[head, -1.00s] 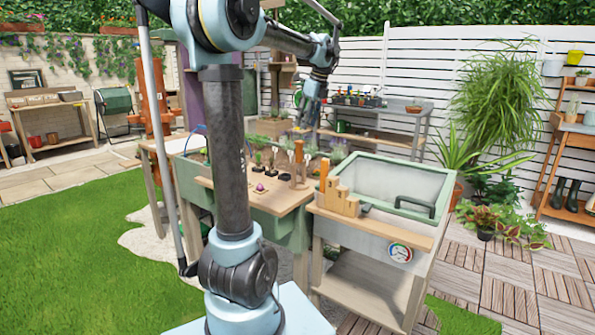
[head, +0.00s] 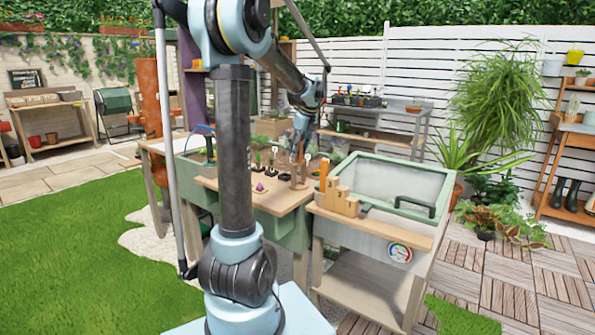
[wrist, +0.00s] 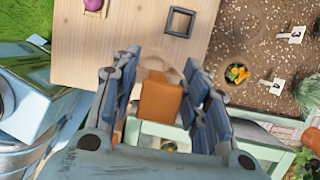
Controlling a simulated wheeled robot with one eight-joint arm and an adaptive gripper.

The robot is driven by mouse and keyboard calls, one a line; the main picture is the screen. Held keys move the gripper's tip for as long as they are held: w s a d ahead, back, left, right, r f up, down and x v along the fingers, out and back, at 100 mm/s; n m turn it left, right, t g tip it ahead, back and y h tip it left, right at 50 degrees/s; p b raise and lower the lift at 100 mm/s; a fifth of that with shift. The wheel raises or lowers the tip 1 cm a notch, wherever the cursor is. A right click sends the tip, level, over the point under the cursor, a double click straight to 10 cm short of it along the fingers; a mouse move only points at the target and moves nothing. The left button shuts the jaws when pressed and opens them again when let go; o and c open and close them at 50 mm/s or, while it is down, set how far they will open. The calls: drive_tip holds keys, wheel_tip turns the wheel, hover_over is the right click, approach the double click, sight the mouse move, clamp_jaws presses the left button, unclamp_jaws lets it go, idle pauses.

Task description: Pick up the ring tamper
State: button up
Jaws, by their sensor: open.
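The ring tamper (head: 299,177) appears as an upright wooden piece at the right end of the potting bench's wooden top. In the wrist view its orange-brown block-like upper part (wrist: 159,98) lies between my fingers, with a paler rounded wooden part just beyond it. My gripper (wrist: 162,64) is open, with one blue-padded finger on each side of the block. Gaps show at both sides, and I cannot tell whether any pad touches. In the head view my gripper (head: 297,152) is low over the tamper and partly covers it.
A dark square frame (wrist: 180,22) and a purple object (wrist: 94,4) lie on the wooden top. The gravelly soil bed (wrist: 262,55) with numbered tags is to the right. A stepped wooden block (head: 338,198) stands on the neighbouring cabinet near the green-rimmed bin (head: 445,188).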

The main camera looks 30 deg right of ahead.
drive_tip(key=shift+x, duration=0.9)
clamp_jaws()
